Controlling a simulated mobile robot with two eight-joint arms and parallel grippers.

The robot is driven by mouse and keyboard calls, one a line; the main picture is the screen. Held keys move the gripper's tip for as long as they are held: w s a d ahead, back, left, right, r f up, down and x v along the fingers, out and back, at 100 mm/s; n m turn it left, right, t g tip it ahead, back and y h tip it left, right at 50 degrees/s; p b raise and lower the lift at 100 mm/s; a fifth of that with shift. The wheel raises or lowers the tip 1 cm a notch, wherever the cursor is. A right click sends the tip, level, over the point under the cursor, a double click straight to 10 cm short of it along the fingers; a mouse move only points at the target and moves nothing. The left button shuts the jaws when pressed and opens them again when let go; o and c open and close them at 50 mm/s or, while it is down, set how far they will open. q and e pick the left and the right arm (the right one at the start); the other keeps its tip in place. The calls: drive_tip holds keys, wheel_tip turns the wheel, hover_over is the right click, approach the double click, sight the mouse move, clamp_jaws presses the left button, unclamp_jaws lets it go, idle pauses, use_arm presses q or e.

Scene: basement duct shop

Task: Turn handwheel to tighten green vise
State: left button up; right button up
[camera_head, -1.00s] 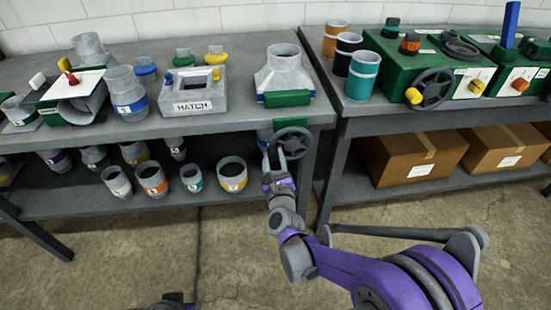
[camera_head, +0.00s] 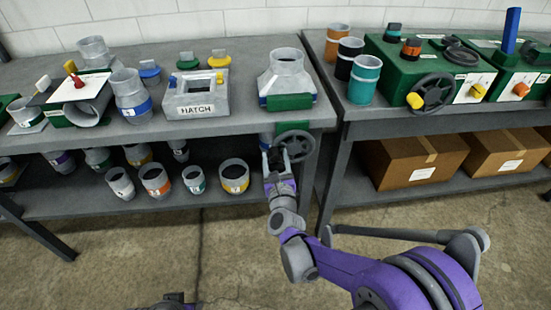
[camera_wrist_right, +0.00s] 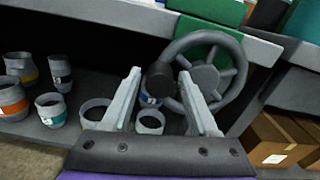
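The green vise (camera_head: 290,102) is fixed at the front edge of the left bench, with a grey duct fitting (camera_head: 286,72) just behind its top. Its dark handwheel (camera_head: 309,148) hangs below the bench edge and also shows in the right wrist view (camera_wrist_right: 238,62). My right gripper (camera_head: 277,152) is at the left side of the wheel. In the right wrist view, its two fingers (camera_wrist_right: 160,85) are apart, with the wheel's dark knob (camera_wrist_right: 159,78) appearing between them; contact cannot be told. A dark part at the bottom edge, perhaps my left gripper (camera_head: 173,298), is mostly cut off.
Several duct collars (camera_head: 155,180) stand on the lower shelf left of my right gripper. A hatch box (camera_head: 196,97) sits on the bench. The right bench holds another green machine with a handwheel (camera_head: 431,92), and cardboard boxes (camera_head: 413,162) below. The floor in front is clear.

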drive_tip(key=shift+o, duration=0.6)
drive_tip(key=s, duration=1.1)
drive_tip(key=shift+d, duration=0.2)
drive_tip(key=shift+w, duration=0.1)
